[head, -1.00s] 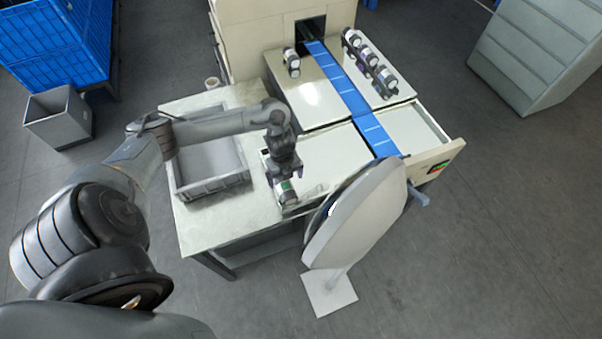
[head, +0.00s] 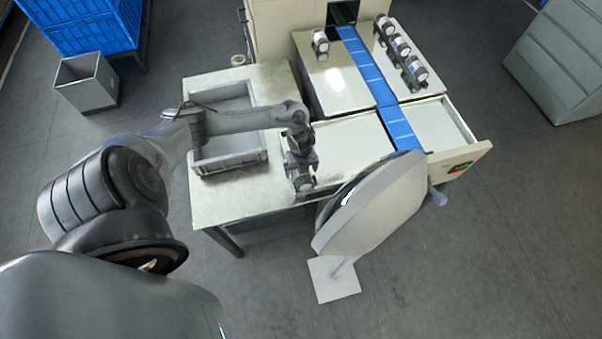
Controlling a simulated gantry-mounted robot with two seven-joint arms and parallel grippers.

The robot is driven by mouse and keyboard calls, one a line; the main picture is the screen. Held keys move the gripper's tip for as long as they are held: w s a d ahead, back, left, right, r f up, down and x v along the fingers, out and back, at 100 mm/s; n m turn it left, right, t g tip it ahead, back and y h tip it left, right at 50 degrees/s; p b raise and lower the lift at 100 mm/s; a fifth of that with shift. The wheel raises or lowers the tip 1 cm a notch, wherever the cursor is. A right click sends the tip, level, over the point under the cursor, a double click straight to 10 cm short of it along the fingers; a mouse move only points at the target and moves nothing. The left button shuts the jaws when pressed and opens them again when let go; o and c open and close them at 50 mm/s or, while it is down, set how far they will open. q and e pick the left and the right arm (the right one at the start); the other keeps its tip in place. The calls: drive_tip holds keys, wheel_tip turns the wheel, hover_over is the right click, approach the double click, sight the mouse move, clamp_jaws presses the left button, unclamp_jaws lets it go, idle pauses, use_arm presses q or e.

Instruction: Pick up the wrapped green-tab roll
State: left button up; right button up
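My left gripper (head: 302,180) points down over the near edge of the table, left of the large white disc. A small pale round shape shows at its fingertips, which may be a roll's end. No green tab shows now, and the wrist hides the place where the green-tab roll lay. I cannot tell whether the fingers are open or shut. One roll (head: 320,43) stands left of the blue belt. Several other rolls (head: 401,48) stand in a row right of the belt. My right gripper is not in view.
A grey tray (head: 228,160) sits on the table (head: 210,205), left of my gripper. The white disc (head: 375,205) on a stand is close on the right. The blue belt (head: 372,75) runs from the wrapper's opening. A grey bin (head: 86,82) stands on the floor.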

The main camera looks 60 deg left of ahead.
use_arm(q)
drive_tip(key=shift+f, duration=0.55)
drive_tip(key=shift+c, duration=0.4)
drive_tip(key=c, duration=1.3)
